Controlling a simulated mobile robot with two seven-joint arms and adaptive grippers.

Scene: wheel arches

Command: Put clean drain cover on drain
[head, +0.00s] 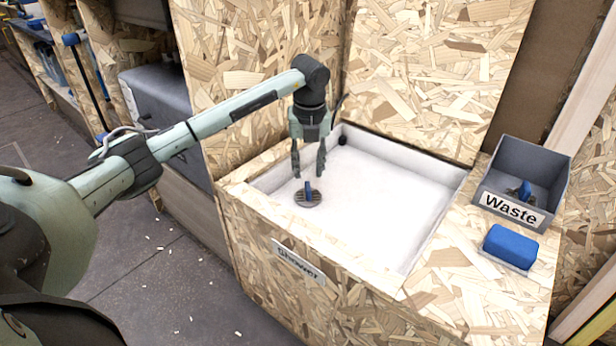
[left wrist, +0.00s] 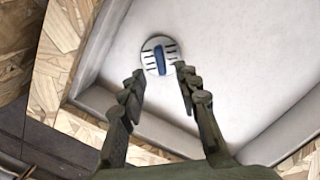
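A round slotted drain cover (head: 308,198) with an upright blue handle lies on the floor of the white shower basin (head: 400,190), near its left front corner. It also shows in the left wrist view (left wrist: 159,56), just beyond the fingertips, with its blue handle in line with the gap between them. My left gripper (head: 309,172) points down above the cover, open and empty, its fingers apart and clear of the handle. My right gripper is not in view.
A grey bin labelled "Waste" (head: 511,208) stands on the right ledge with another blue-handled cover (head: 520,190) inside. A blue sponge-like block (head: 511,246) lies in front of it. Wooden walls rise behind the basin. The basin's middle is clear.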

